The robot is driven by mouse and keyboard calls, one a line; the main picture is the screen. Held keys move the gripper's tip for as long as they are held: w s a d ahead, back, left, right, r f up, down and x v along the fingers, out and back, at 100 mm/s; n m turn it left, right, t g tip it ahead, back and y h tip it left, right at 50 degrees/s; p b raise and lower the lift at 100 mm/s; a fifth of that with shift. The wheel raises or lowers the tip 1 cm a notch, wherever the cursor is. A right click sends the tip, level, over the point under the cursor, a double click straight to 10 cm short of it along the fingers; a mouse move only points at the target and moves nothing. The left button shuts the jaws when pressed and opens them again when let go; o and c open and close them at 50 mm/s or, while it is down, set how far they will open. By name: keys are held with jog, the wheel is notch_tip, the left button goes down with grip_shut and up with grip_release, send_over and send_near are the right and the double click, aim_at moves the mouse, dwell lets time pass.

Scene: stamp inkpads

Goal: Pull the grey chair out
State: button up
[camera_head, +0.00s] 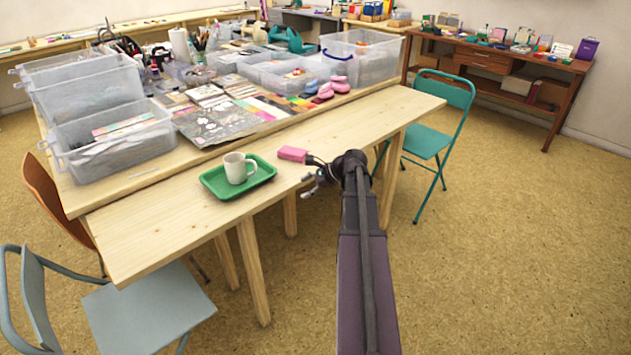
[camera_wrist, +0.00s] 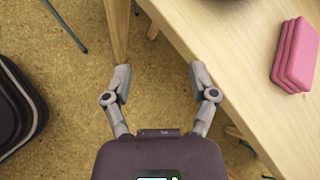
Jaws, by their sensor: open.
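The grey chair (camera_head: 150,310) stands at the lower left of the head view. Its seat reaches partly under the front edge of the wooden table (camera_head: 130,238), and its backrest (camera_head: 32,300) is at the far left, cut by the picture's edge. My gripper (camera_head: 314,180) is near the table's front edge, well to the right of the grey chair and apart from it. In the wrist view my gripper (camera_wrist: 161,80) is open with nothing between its fingers, over the floor and table edge. The grey chair does not show in the wrist view.
A green tray (camera_head: 262,180) with a white mug (camera_head: 238,168) and a pink block (camera_head: 292,154) are on the table. An orange-brown chair (camera_head: 52,197) stands behind the grey one, a teal chair (camera_head: 428,142) to the right. Open floor (camera_head: 530,240) lies right.

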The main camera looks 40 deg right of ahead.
jog(key=s+a+f+n+g+h, duration=0.2)
jog(key=s+a+n, duration=0.2)
jog(key=a+n, duration=0.4)
jog(key=s+a+f+n+g+h, duration=0.2)
jog(key=a+n, duration=0.5)
jog(key=a, duration=0.8)
jog(key=s+a+f+n+g+h, duration=0.2)
jog(key=a+n, duration=0.6)
jog(key=a, duration=0.4)
jog(key=shift+s+f+n+g+h, duration=0.3)
jog(key=shift+s+f+g, duration=0.55)
jog(key=shift+s, duration=1.05)
jog(key=shift+r, duration=0.2)
